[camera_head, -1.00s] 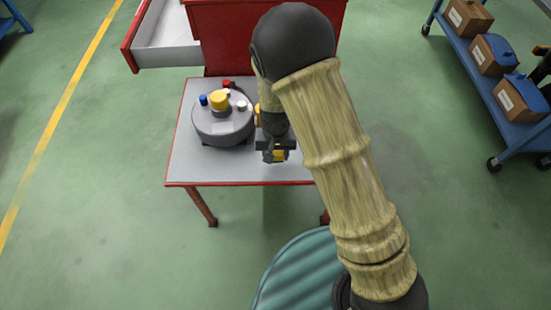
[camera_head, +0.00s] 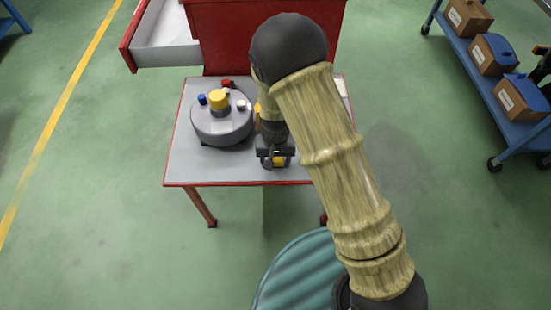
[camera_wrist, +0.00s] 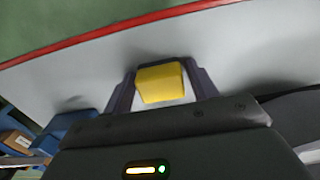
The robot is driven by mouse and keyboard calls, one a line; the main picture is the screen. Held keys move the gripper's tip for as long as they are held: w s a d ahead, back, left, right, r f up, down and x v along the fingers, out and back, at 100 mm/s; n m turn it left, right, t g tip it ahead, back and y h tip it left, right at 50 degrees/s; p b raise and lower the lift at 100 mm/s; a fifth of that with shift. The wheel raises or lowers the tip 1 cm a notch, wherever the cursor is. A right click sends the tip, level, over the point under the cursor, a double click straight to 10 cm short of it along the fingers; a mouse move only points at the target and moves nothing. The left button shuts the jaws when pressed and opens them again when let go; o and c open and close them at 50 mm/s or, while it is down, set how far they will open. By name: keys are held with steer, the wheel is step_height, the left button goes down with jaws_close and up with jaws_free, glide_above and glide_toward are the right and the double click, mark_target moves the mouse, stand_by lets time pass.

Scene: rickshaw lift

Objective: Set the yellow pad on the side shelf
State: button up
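The yellow pad (camera_head: 279,160) is between the fingers of my gripper (camera_head: 276,163), near the front edge of a grey, red-edged surface (camera_head: 230,170). This surface looks like the side shelf, beside the red cabinet. In the wrist view the yellow pad (camera_wrist: 161,83) sits between both dark fingers of my gripper (camera_wrist: 162,80), with no clear gap at its sides. The grey surface and its red edge lie beyond it. I cannot tell whether the pad touches the surface.
A round grey device (camera_head: 222,122) with a yellow knob and small coloured knobs stands left of my gripper. A red cabinet (camera_head: 235,40) with an open drawer (camera_head: 165,45) is behind. A blue cart (camera_head: 515,130) with boxes is at the far right. The shelf's front left is bare.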

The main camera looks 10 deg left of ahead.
mark_target(278, 159)
steer(key=shift+o, duration=0.5)
step_height(278, 159, up, 12)
steer(key=p, duration=0.2)
steer(key=shift+r+p, duration=0.2)
steer(key=shift+p, duration=0.2)
stand_by(0.4)
steer(key=s+d+r+m+t, duration=0.1)
steer(key=d+r, duration=0.3)
steer(key=d, duration=0.4)
steer(key=s+d+r, duration=0.3)
steer(key=d+r, duration=0.1)
steer(key=d, duration=0.5)
steer(key=s+d+r+m+t, duration=0.1)
steer(key=s+d+r, duration=0.1)
steer(key=d, duration=0.6)
steer(key=shift+s+d+r+m+t, duration=0.3)
steer(key=shift+s+r, duration=0.1)
steer(key=shift+r, duration=0.5)
